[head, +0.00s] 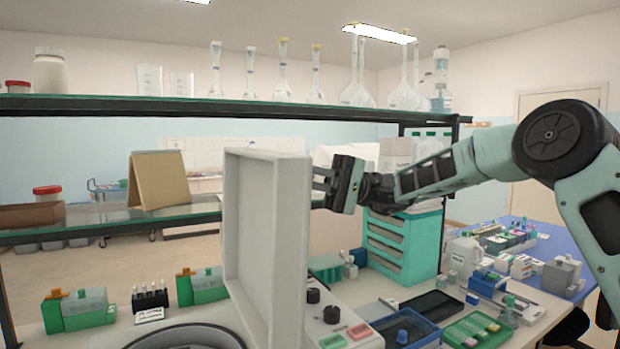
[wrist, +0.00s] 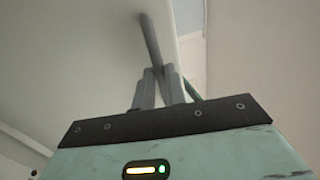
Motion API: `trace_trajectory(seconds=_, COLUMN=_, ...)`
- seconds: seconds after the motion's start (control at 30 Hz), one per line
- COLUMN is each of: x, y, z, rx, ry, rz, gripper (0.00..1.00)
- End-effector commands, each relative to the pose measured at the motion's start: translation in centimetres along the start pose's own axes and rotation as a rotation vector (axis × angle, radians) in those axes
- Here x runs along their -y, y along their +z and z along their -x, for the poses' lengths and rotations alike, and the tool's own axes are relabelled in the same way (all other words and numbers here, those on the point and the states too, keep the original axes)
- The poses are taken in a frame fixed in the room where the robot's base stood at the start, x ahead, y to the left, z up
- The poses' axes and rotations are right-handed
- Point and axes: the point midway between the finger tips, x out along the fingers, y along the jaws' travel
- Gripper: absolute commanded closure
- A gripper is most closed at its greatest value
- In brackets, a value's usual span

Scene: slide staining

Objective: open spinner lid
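The spinner lid (head: 262,240) is a large pale grey panel with a raised rim. It stands upright, swung up beside the spinner's round dark-rimmed bowl (head: 185,337), which shows at the bottom of the head view. My gripper (head: 318,180) is just right of the lid's upper right edge. In the wrist view the lid's pale face (wrist: 80,65) fills the left. A thin grey bar handle (wrist: 151,40) on it runs down to between my gripper's fingers (wrist: 158,75). The fingers are close together and look closed on the bar. The contact is partly hidden.
A green-topped glass shelf (head: 200,106) with flasks spans above. Green slide racks (head: 78,310) stand left of the bowl. Control knobs (head: 331,314) are right of the lid. A teal drawer unit (head: 405,245) stands behind, below my arm. A blue tray (head: 405,328) lies at front right.

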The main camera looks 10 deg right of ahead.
Motion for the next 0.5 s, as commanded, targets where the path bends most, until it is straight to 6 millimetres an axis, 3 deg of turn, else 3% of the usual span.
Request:
trace_trajectory(seconds=0.03, x=0.2, y=-0.1, z=0.0, rx=-0.003, ry=-0.002, rz=0.003, gripper=0.77)
trace_trajectory(seconds=0.07, x=0.2, y=-0.1, z=0.0, rx=-0.003, ry=-0.002, rz=0.003, gripper=0.68)
trace_trajectory(seconds=0.1, x=0.2, y=-0.1, z=0.0, rx=-0.003, ry=-0.001, rz=0.003, gripper=0.66)
trace_trajectory(seconds=0.37, x=0.0, y=0.0, z=0.1, rx=-0.002, ry=0.000, rz=0.001, gripper=0.66)
trace_trajectory(seconds=0.5, x=-0.1, y=-0.1, z=1.1, rx=-0.004, ry=0.001, rz=0.002, gripper=0.66)
